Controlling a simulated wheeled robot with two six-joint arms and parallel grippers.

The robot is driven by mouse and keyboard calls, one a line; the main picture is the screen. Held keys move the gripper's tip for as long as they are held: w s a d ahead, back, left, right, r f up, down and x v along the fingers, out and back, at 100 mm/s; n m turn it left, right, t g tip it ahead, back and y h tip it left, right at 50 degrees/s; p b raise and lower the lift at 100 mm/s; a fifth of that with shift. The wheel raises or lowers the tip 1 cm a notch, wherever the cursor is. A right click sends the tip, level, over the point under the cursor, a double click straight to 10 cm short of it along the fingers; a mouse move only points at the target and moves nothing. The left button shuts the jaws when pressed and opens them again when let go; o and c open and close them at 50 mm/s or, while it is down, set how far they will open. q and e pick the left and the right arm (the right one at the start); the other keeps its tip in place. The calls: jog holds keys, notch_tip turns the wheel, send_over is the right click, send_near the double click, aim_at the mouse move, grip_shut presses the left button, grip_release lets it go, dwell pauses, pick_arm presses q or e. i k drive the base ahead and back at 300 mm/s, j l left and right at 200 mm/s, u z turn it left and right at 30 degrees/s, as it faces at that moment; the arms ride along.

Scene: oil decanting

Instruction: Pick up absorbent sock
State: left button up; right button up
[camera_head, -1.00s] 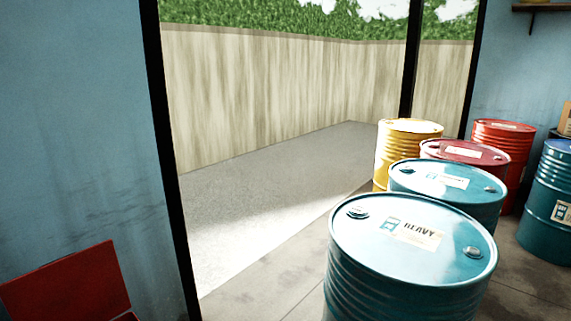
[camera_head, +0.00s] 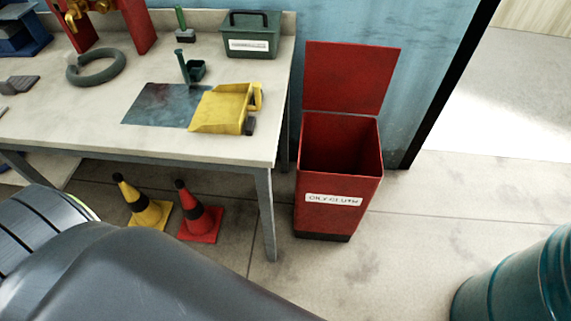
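A grey-green ring, which looks like the absorbent sock (camera_head: 95,80), lies curled on the workbench (camera_head: 60,125) at the upper left. It rests in front of a red stand and touches no gripper. Neither of my grippers is in view. A large dark grey part of my own arm fills the lower left.
A red open-lidded bin (camera_head: 338,215) stands right of the bench. Two cones (camera_head: 201,222) stand underneath. A teal drum (camera_head: 520,285) is at lower right.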

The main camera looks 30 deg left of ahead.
aim_at(70, 58)
jog(key=u, duration=2.05)
jog(key=i+j+z, duration=0.25)
jog(key=i, duration=0.2)
jog(key=i+j+z, duration=0.25)
jog(key=i+j, duration=0.2)
